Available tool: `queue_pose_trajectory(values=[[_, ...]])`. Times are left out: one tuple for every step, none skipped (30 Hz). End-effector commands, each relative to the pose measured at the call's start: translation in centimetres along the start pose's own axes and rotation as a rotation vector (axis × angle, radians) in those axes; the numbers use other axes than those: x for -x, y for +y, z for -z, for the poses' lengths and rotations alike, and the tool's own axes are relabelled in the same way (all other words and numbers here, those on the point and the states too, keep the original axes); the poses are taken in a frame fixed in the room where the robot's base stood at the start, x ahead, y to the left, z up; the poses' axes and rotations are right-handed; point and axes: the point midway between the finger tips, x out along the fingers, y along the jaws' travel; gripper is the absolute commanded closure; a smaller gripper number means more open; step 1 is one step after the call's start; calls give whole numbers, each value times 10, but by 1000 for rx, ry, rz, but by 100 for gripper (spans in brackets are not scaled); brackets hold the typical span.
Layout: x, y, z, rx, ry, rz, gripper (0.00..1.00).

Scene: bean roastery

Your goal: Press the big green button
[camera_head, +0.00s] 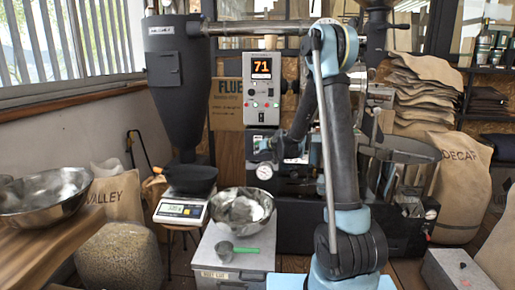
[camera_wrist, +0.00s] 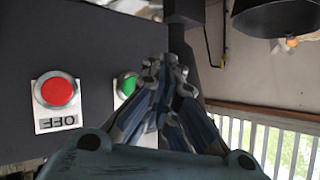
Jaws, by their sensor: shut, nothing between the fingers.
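The green button (camera_wrist: 127,85) shows in the wrist view on a white plate on a dark panel. My gripper's fingers cover its right part. My gripper (camera_wrist: 165,68) is shut and empty, with its fingertips just right of the button in the picture; I cannot tell whether they touch the panel. A large red button (camera_wrist: 58,92) on a white plate reading OFF upside down sits left of the green one. In the head view my arm reaches toward the dark machine front, and I cannot make out the green button there clearly.
A grey control box (camera_head: 262,88) with a display reading 71 stands above the machine. A steel bowl (camera_head: 242,210), a scale (camera_head: 181,210) and a green-handled scoop (camera_head: 226,249) are in front. Filled sacks (camera_head: 458,183) stand at the right.

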Motion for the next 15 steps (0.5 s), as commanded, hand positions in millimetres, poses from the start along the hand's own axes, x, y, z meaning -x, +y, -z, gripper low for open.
queue_pose_trajectory(values=[[-4,3,3,0,0,-1,100],[-6,4,4,0,0,-1,100],[-8,6,6,-1,0,-1,100],[-10,7,7,-1,0,-1,100],[-11,8,8,-1,0,-1,100],[-12,10,9,-1,-1,-1,100],[-13,10,10,-1,-1,-1,100],[-14,11,10,-1,-1,-1,100],[-15,11,11,-1,-1,-1,100],[-15,12,11,-1,-1,-1,100],[-15,12,11,-1,-1,-1,100],[-16,12,12,0,-1,0,100],[-16,12,12,0,-1,0,100],[-16,12,12,0,-1,0,100],[-16,12,12,0,-1,0,100]])
